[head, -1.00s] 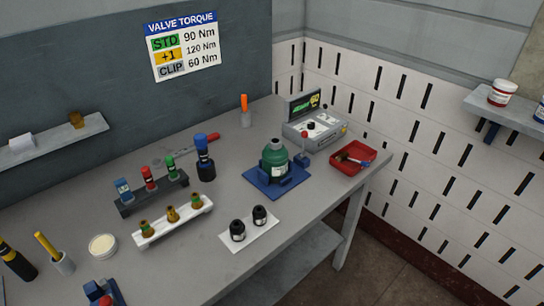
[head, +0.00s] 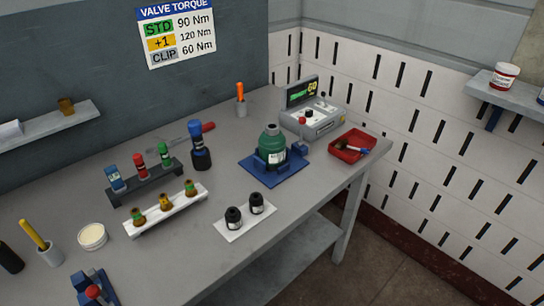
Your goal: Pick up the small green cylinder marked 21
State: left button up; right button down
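A small green-topped cylinder (head: 165,154) stands upright in a dark rack (head: 146,186), at the right end of a row with a red one (head: 141,165) and a blue one (head: 115,178). Its markings are too small to read, so I cannot confirm a 21. A much larger green bottle-shaped cylinder (head: 271,146) sits in a blue holder (head: 268,179) at the middle of the bench. Neither of my grippers is in view.
A white rack (head: 167,216) with brass fittings stands in front of the dark rack. A grey tester (head: 314,122) and red tray (head: 343,154) are toward the right edge.

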aim_at(272, 142)
jog(key=l+z, duration=0.35)
jog(key=l, duration=2.05)
